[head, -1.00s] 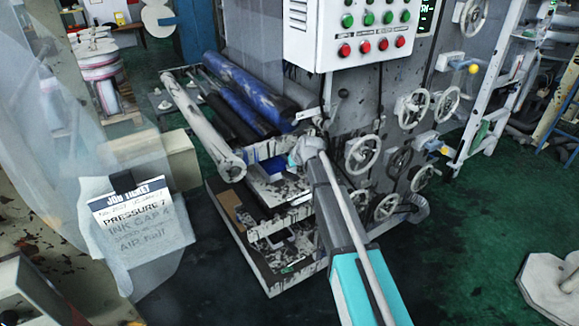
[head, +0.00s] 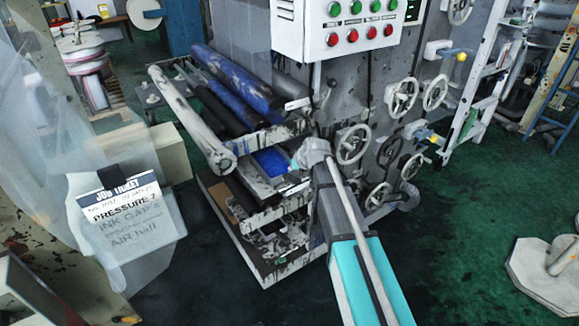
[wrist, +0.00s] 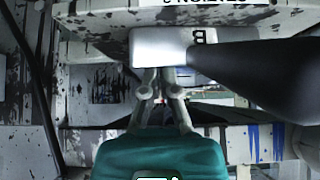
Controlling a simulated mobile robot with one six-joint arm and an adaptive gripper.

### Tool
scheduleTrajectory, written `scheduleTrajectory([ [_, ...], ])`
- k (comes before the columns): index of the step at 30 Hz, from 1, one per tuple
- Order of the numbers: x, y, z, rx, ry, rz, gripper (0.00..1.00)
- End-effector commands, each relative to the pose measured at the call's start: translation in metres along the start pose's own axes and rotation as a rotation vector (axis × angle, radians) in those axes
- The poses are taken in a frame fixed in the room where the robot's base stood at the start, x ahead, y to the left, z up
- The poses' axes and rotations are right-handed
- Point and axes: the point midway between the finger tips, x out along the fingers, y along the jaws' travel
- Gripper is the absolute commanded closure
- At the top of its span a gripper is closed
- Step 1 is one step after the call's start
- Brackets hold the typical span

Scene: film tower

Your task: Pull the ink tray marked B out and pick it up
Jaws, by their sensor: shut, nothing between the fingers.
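In the wrist view, a white plate with an upside-down letter B (wrist: 165,47) sits just past my fingertips. A dark rounded shape covers part of it on the right. My gripper (wrist: 160,76) is shut and empty, its tips at the plate's lower edge; I cannot tell whether they touch. In the head view my gripper (head: 298,160) is at the press front, beside an open tray with a blue inside (head: 271,161) under the rollers. I cannot tell from the head view whether this tray bears the B.
Blue and dark rollers (head: 236,82) lie above the tray. A lower, ink-spattered shelf (head: 268,264) holds clutter. Handwheels (head: 353,144) stick out right of my arm. A button box (head: 340,30) hangs above. A job ticket (head: 120,205) is at left.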

Motion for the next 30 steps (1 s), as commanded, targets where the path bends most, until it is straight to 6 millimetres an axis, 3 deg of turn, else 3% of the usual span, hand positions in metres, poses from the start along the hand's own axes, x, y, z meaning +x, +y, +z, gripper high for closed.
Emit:
scheduleTrajectory([
  [14,-0.01,0.001,-0.002,0.0,0.0,0.0,1.0],
  [30,-0.06,0.005,-0.008,0.001,0.0,0.0,1.0],
])
